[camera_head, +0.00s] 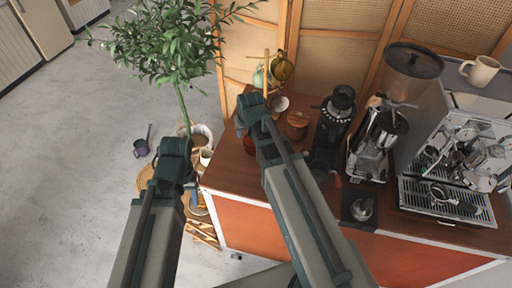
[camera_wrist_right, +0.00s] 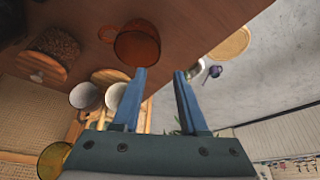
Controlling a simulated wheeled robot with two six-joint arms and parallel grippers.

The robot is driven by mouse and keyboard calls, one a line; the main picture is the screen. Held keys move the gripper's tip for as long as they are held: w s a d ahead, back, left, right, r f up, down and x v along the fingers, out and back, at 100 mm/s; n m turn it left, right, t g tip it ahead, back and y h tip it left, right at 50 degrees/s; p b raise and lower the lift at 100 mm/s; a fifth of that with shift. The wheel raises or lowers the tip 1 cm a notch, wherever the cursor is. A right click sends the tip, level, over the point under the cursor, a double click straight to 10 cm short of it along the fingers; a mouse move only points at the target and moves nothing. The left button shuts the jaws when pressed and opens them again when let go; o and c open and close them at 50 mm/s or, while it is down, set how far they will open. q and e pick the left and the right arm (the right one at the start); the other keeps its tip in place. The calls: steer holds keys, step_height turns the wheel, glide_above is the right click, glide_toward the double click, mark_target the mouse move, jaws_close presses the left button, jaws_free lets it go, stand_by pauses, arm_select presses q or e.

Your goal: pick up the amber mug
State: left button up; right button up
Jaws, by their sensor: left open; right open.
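The amber mug (camera_wrist_right: 138,46) is see-through orange-brown and stands on the wooden counter top in the right wrist view, its handle to the left. It is just beyond my right gripper (camera_wrist_right: 160,75), nearer the left fingertip; the jaws are open with nothing between them. In the head view the mug (camera_head: 248,146) shows only as an orange patch, mostly hidden behind my right gripper (camera_head: 250,104). My left gripper (camera_head: 175,148) is off the counter's left side, seen from behind, with no object visible in it.
A mug tree (camera_head: 267,72) with hanging mugs, including a yellow-olive one (camera_head: 283,67), stands behind. A wooden-lidded jar (camera_head: 297,125), a grinder (camera_head: 335,115) and an espresso machine (camera_head: 455,165) fill the counter to the right. A potted plant (camera_head: 180,45) is left of the counter.

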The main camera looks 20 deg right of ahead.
steer(key=b+x, duration=0.5)
steer(key=x, duration=0.2)
steer(key=shift+b, duration=0.4)
steer(key=shift+f, duration=0.2)
steer(key=b+x, duration=0.5)
steer(key=shift+s+d+f, duration=0.1)
steer(key=shift+s+f, duration=0.05)
steer(key=shift+s, duration=0.1)
jaws_close()
stand_by(0.7)
